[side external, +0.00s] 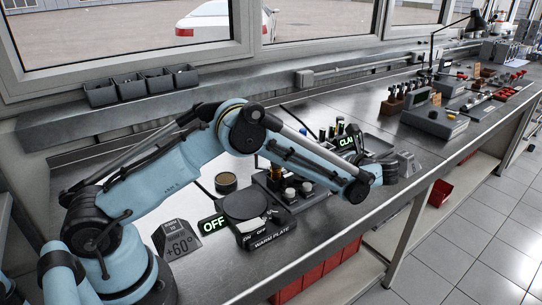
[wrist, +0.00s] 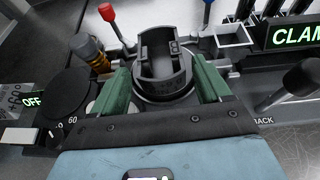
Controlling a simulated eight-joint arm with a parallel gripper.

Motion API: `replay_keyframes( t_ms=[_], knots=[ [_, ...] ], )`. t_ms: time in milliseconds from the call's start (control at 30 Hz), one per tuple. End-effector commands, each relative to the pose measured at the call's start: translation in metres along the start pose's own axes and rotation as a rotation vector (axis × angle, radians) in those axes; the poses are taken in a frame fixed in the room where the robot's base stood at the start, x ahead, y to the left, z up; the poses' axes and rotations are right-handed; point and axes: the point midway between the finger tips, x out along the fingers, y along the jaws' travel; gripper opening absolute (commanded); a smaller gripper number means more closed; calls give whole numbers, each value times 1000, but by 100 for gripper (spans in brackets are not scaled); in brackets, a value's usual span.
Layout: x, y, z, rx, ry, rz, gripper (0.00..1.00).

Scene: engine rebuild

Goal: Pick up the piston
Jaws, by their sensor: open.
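The piston, as far as I can tell, is the dark grey, hollow part with cut-away walls (wrist: 160,62) in the middle of the wrist view. It stands on or in a round dark seat (wrist: 166,92). My gripper (wrist: 163,68) is open, with one green finger on each side of the part. A gap shows at the left finger; on the right I cannot tell whether the finger touches. In the side external view my wrist hides the fingers and the piston.
A lit clamp sign (wrist: 296,35) and a black-knobbed lever (wrist: 300,82) are at right. The warm plate (side external: 246,204) is left of my wrist. Bare bench (side external: 325,235) lies in front.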

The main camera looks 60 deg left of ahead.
Motion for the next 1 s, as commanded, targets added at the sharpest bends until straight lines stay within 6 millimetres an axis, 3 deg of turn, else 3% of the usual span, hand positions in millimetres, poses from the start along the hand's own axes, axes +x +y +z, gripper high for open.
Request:
replay_keyframes(
  t_ms=[267,600,867,1000],
  knots=[
    [18,0,1,-2,0,0,77],
    [61,1,4,-2,0,1,77],
    [64,0,4,-1,0,-1,77],
    [64,0,4,-1,0,-1,55]
  ],
)
